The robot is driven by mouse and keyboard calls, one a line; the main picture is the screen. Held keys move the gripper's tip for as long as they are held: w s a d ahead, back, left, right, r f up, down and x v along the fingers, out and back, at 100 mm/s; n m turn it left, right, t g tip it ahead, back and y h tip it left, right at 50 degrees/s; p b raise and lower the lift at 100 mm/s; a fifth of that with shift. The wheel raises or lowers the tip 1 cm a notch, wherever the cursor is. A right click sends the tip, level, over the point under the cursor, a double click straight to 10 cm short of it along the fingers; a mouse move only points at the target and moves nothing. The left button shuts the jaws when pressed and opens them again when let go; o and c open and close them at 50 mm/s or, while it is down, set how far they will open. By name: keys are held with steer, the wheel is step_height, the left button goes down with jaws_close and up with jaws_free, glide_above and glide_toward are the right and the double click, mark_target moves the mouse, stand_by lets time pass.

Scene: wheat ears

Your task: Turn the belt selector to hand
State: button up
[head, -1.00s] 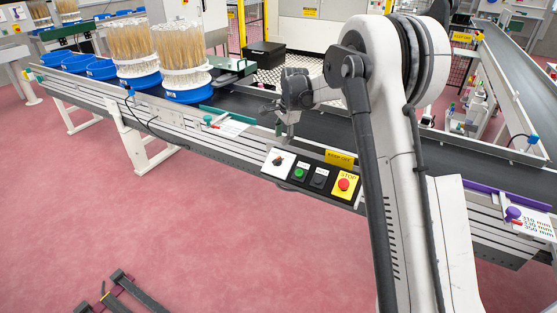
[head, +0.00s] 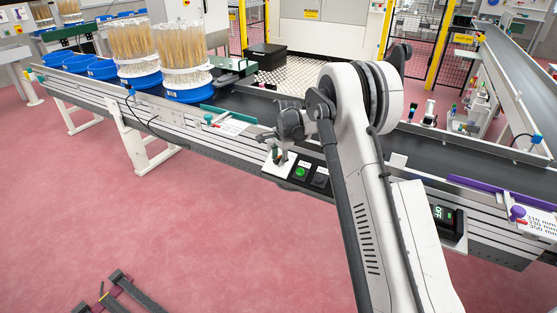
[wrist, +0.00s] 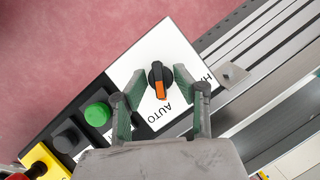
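The belt selector (wrist: 155,74) is a black knob with an orange pointer on a white plate (wrist: 140,62). In the wrist view its orange end points down toward the AUTO label (wrist: 177,112). The other label (wrist: 207,78) is partly covered by my finger; its first letters, HA, show. My gripper (wrist: 159,74) is open, with its green-padded fingers on either side of the knob and a gap visible on both sides. In the head view my gripper (head: 279,154) is down at the white plate (head: 270,166), and the knob is mostly hidden there.
Beside the plate are a green button (wrist: 96,115), a black button (wrist: 69,139) and a yellow stop plate (wrist: 50,157). The conveyor (head: 245,103) runs behind the panel. Blue-based tubs of wheat ears (head: 182,48) stand on it at the left.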

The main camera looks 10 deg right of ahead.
steer(key=shift+c, duration=0.4)
jaws_close()
steer(key=n+g, duration=0.1)
steer(key=n, duration=0.1)
steer(key=n+g+h+b, duration=0.1)
steer(key=n, duration=0.2)
steer(key=shift+w+a+h, duration=0.1)
steer(key=shift+w+h, duration=0.05)
steer(key=shift+h, duration=0.15)
steer(key=n+h, duration=0.1)
steer(key=n, duration=0.1)
steer(key=n+g+h, duration=0.1)
steer(key=n, duration=0.2)
steer(key=shift+g+b, duration=0.3)
steer(key=shift+n, duration=0.4)
steer(key=shift+o, duration=0.4)
jaws_free()
